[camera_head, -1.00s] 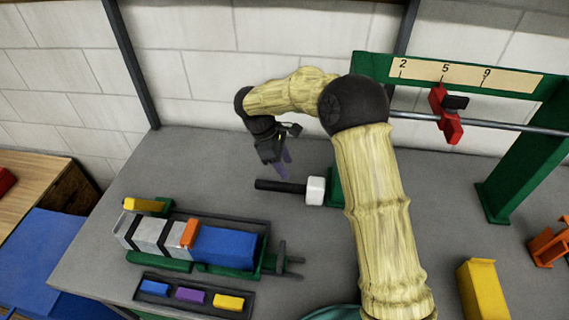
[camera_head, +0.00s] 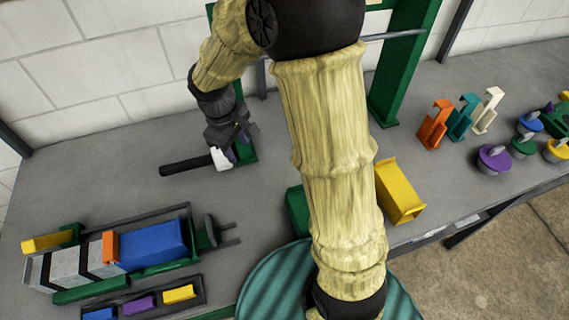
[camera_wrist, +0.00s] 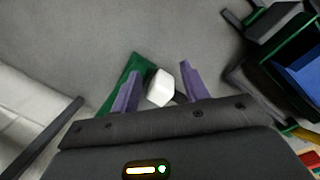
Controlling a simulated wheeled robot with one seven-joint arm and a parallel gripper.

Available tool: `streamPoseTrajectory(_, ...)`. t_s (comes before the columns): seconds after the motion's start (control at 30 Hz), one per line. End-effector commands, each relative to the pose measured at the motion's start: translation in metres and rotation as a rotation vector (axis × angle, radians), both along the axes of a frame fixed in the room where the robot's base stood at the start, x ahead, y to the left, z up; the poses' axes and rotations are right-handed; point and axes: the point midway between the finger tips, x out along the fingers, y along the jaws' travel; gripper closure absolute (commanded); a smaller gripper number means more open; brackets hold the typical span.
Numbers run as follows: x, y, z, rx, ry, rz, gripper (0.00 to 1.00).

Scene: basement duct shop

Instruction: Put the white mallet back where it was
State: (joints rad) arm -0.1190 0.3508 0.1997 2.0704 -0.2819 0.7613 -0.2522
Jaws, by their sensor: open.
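The white mallet lies on the grey bench, with its white head (camera_head: 221,159) at the right end and its black handle (camera_head: 184,166) pointing left. My gripper (camera_head: 238,153) is low over the bench at the head, with its purple fingers pointing down. In the wrist view, the white head (camera_wrist: 160,88) shows between the two spread purple fingers of my open gripper (camera_wrist: 159,77). The handle is mostly hidden there behind the right finger. I cannot tell whether a finger touches the head.
The green foot (camera_head: 247,153) of the gauge frame (camera_head: 397,75) stands right beside the head. A clamp with blocks (camera_head: 152,245) and a small tray of coloured blocks (camera_head: 192,303) lie at front left. A yellow block (camera_head: 399,190) and coloured hooks (camera_head: 460,118) are to the right.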

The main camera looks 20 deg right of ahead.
Motion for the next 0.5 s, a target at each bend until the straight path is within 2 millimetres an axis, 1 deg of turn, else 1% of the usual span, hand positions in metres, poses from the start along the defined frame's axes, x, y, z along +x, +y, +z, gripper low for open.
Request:
streamPoseTrajectory(0.03,-0.016,-0.016,0.004,0.025,-0.03,-0.098,0.55)
streamPoseTrajectory(0.1,-0.036,-0.036,0.006,0.07,-0.076,-0.248,0.55)
streamPoseTrajectory(0.2,-0.065,-0.06,0.008,0.131,-0.146,-0.458,0.55)
streamPoseTrajectory(0.3,-0.088,-0.077,0.009,0.181,-0.203,-0.632,0.55)
streamPoseTrajectory(0.4,-0.101,-0.085,0.008,0.209,-0.238,-0.729,0.55)
streamPoseTrajectory(0.5,-0.105,-0.087,0.008,0.217,-0.247,-0.757,0.55)
